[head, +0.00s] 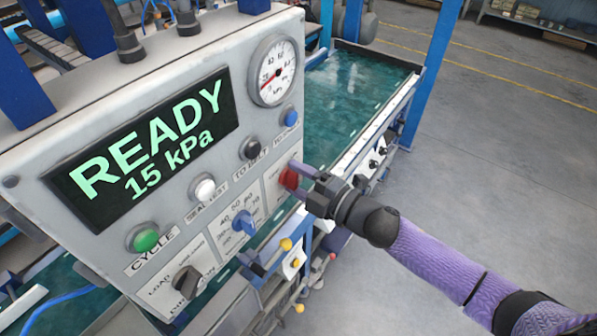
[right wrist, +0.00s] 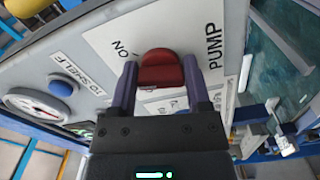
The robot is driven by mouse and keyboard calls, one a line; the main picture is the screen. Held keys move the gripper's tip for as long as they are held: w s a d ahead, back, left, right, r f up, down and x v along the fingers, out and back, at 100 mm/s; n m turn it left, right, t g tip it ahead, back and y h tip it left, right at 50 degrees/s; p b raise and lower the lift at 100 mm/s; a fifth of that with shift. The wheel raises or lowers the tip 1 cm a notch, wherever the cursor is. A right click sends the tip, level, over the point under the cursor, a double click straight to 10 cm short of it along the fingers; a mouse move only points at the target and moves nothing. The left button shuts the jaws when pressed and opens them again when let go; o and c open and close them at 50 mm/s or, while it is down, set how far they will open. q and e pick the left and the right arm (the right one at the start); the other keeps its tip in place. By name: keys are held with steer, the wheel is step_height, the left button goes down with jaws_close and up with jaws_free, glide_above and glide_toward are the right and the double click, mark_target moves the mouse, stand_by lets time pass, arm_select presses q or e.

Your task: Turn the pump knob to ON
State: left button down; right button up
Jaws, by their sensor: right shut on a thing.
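The red pump knob (head: 290,178) sticks out at the lower right of the grey control panel (head: 60,163). In the right wrist view the red knob (right wrist: 161,68) sits between the two fingers of my right gripper (right wrist: 160,80), which is shut on it. The word PUMP is to the knob's right and ON is to its upper left. I cannot tell exactly which way the knob points. In the head view my right gripper (head: 304,182) reaches the knob from the right and partly covers its label. My left gripper is not in view.
The panel carries a display (head: 145,150) reading READY 15 kPa, a gauge (head: 272,70), a green button (head: 143,237), a blue knob (head: 245,222) and a black knob (head: 186,281). A green-topped bed (head: 350,90) lies behind the panel. Open floor is at right.

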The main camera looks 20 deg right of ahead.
steer(key=m+p, duration=0.1)
steer(key=m, duration=0.3)
steer(key=shift+f+m+p, duration=0.15)
steer(key=shift+m+p, duration=0.45)
steer(key=shift+m, duration=0.5)
steer(key=o, duration=1.3)
steer(key=shift+s, duration=0.15)
steer(key=v, duration=0.9)
steer(key=shift+s+d, duration=0.25)
